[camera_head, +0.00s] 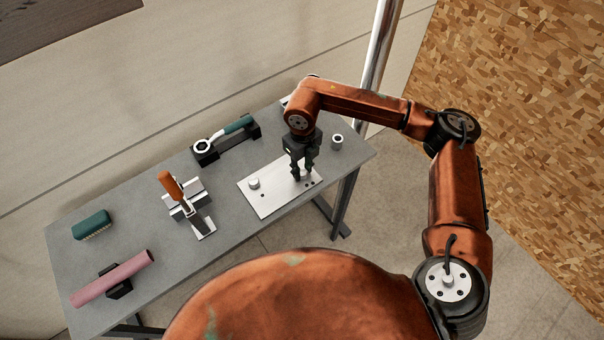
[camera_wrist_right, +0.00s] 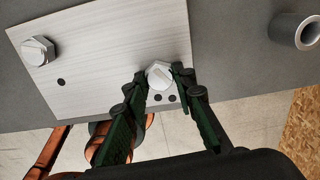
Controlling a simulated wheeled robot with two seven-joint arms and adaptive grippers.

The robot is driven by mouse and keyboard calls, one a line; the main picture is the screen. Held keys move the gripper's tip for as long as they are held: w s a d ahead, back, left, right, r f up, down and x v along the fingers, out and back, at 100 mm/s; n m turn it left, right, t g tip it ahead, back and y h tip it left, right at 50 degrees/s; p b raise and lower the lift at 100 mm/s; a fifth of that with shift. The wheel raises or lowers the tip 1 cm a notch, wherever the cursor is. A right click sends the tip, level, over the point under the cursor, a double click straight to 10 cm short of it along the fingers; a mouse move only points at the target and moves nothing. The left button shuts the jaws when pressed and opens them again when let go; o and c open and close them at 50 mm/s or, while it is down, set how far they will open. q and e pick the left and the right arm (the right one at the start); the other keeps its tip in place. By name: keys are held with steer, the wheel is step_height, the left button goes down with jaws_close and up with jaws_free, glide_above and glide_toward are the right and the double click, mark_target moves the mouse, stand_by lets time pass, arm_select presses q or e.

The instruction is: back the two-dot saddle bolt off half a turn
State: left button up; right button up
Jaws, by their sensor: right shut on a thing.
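A pale metal plate (camera_head: 267,205) lies on the grey table and also shows in the right wrist view (camera_wrist_right: 110,60). The two-dot saddle bolt (camera_wrist_right: 158,74) is a hex head near the plate's edge, with two dark dots beside it. My right gripper (camera_head: 301,177) points down over it, and in the right wrist view its fingertips (camera_wrist_right: 159,78) are shut on the bolt head from both sides. Another hex bolt (camera_wrist_right: 38,51) stands at the plate's other end with one dark dot near it; it also shows in the head view (camera_head: 254,184). My left gripper is not in view.
A small metal cylinder (camera_head: 337,142) stands right of the plate. A wrench with a teal handle (camera_head: 238,124) rests in a black holder behind. An orange-handled tool (camera_head: 171,185), a teal brush (camera_head: 92,224) and a pink roll (camera_head: 111,278) lie farther left.

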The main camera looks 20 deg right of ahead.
mark_target(302, 172)
steer(key=n+b, duration=0.1)
steer(key=n, duration=0.1)
steer(key=shift+f+n+b, duration=0.15)
steer(key=shift+n+b, duration=0.15)
steer(key=shift+b, duration=0.1)
steer(key=n+b, duration=0.2)
steer(key=n, duration=0.2)
steer(key=o, duration=1)
steer(key=shift+r, duration=0.25)
steer(key=shift+c, duration=0.2)
steer(key=shift+r+p, duration=1.55)
steer(key=shift+r, duration=1.45)
